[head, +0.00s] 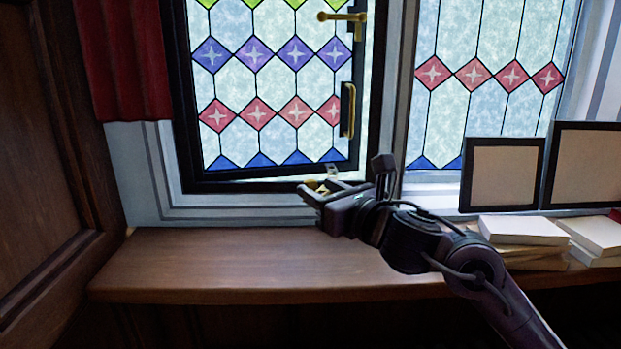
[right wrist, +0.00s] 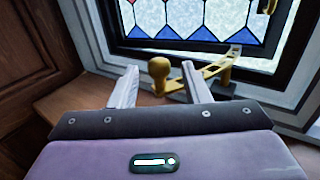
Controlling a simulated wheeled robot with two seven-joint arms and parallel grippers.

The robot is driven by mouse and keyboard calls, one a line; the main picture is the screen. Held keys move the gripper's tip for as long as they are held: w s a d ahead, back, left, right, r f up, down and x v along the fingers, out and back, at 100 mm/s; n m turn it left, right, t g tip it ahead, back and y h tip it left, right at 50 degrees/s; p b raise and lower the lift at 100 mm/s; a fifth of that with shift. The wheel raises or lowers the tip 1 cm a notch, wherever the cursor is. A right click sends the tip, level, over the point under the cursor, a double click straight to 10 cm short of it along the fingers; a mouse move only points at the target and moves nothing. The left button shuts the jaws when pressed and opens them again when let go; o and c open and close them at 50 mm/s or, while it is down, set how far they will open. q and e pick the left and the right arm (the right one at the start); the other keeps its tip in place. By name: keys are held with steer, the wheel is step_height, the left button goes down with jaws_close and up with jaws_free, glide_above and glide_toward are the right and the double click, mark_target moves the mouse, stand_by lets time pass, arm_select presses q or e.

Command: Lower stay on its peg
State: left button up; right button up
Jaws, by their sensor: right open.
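The brass window stay (right wrist: 208,74) runs along the foot of the window in the right wrist view, with a round knob (right wrist: 159,69) at its left end. In the head view only bits of brass show behind my right gripper (head: 322,190). My right gripper is open at the window's lower right corner. In the right wrist view its two fingers (right wrist: 160,83) stand apart, with the knob seen between them; I cannot tell whether they touch it. A peg cannot be made out clearly. The leaded casement (head: 270,100) stands slightly ajar. My left gripper is out of view.
The wooden sill (head: 230,265) is clear left of my right arm. A brass handle (head: 347,110) is on the casement's right side. A red curtain (head: 120,60) hangs at left.

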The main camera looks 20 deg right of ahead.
mark_target(315, 187)
steer(key=shift+p+x, duration=0.45)
steer(key=shift+x, duration=1.35)
steer(key=shift+c, duration=0.2)
jaws_close()
